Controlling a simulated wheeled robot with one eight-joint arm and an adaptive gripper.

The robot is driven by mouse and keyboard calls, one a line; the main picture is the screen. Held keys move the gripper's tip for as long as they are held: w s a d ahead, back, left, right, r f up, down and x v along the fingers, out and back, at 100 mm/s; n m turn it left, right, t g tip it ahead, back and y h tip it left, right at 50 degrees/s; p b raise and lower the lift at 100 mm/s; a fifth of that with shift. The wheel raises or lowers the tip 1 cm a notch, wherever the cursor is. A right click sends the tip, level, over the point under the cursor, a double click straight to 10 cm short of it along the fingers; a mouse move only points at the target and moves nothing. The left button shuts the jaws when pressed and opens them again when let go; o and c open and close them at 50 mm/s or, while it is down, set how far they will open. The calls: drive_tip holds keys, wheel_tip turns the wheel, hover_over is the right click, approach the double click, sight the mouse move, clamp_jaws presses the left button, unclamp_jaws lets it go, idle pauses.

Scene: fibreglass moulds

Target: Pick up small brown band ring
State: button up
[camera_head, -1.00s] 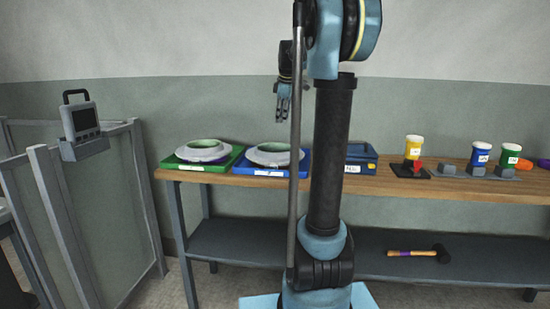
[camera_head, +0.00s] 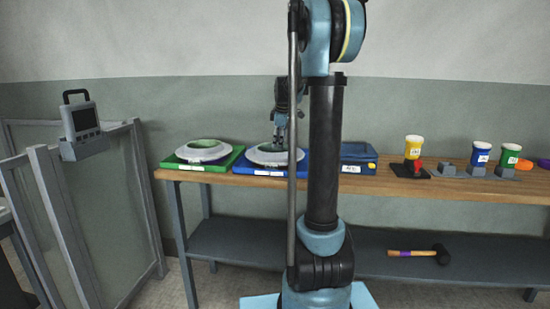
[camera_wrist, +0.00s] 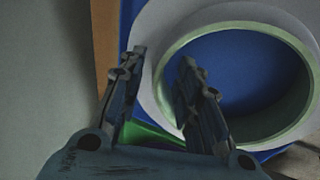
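I cannot make out a small brown band ring in either view. A pale grey ring-shaped mould with a green inner rim (camera_head: 268,156) lies on a blue tray (camera_head: 262,172); it also fills the upper right of the wrist view (camera_wrist: 180,20). My gripper (camera_head: 279,145) points down at this mould. In the wrist view my gripper (camera_wrist: 163,58) is open, with nothing held between its fingers. The right finger overlaps the green rim and the left finger lies near the mould's outer edge. I cannot tell whether the fingers touch it.
A similar mould (camera_head: 202,151) lies on a green tray (camera_head: 226,160) to the left. A blue box (camera_head: 358,152) stands right of the blue tray. Jars (camera_head: 413,147) and small blocks stand farther right on the wooden bench (camera_head: 390,186). A mallet (camera_head: 420,252) lies on the lower shelf.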

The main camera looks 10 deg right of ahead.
drive_tip(key=shift+w+f, duration=0.15)
drive_tip(key=shift+f, duration=0.3)
clamp_jaws()
drive_tip(key=shift+r, duration=0.15)
